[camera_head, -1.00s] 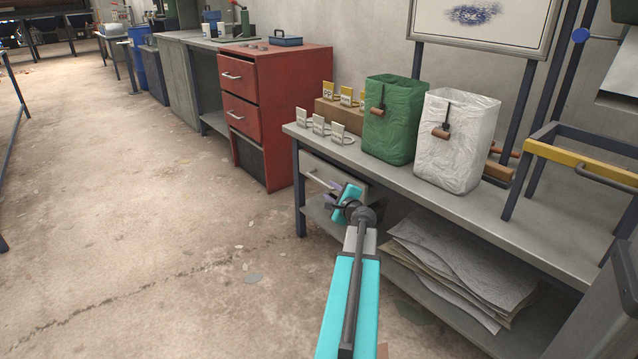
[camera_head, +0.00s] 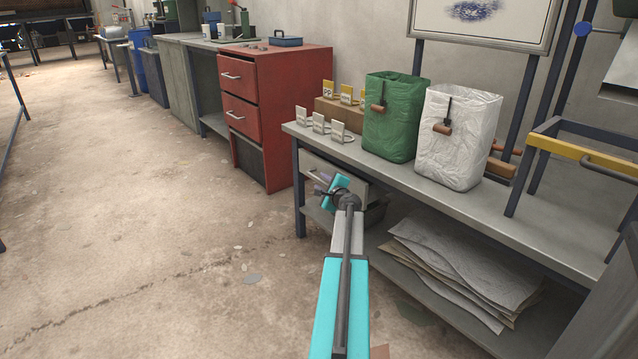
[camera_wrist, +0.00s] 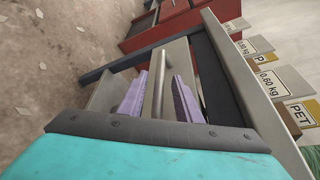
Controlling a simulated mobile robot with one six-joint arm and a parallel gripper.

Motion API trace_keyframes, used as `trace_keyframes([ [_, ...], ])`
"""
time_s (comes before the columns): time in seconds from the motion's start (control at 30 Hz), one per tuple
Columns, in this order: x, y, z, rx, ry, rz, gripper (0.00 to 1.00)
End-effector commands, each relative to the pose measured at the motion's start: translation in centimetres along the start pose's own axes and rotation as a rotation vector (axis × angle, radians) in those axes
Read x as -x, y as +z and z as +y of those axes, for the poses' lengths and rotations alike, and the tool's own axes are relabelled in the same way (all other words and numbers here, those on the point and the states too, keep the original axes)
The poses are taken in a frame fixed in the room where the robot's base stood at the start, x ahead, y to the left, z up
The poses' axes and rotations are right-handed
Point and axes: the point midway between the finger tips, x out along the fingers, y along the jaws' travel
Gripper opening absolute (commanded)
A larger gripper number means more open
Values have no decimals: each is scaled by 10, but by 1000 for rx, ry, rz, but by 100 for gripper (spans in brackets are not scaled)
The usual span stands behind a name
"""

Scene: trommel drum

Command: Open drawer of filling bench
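The filling bench (camera_head: 480,211) is a grey-topped table with dark legs on the right in the head view. Its light grey drawer (camera_head: 357,186) sits under the left end of the top, with a bar handle (camera_head: 316,177) on its front. The drawer looks shut or nearly so, partly hidden by my arm. My gripper (camera_head: 323,188) is at the drawer front. In the wrist view, the purple fingers of my gripper (camera_wrist: 159,99) are apart, one on each side of the handle (camera_wrist: 158,85), with gaps visible between them and the bar.
A red drawer cabinet (camera_head: 285,90) stands left of the bench. A green bag (camera_head: 392,125), a white bag (camera_head: 455,145) and small label cards (camera_head: 338,131) stand on the bench top. Sheets (camera_head: 465,265) lie on the lower shelf. The floor at left is clear.

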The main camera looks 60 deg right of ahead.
Motion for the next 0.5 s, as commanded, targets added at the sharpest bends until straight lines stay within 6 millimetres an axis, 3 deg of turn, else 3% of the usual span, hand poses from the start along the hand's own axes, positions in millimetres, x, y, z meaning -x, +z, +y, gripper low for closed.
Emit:
trace_keyframes([
  [0.2, -23, -1, 1, 1, 0, -1, 31],
  [0.5, -38, 0, 0, 0, 0, 0, 31],
])
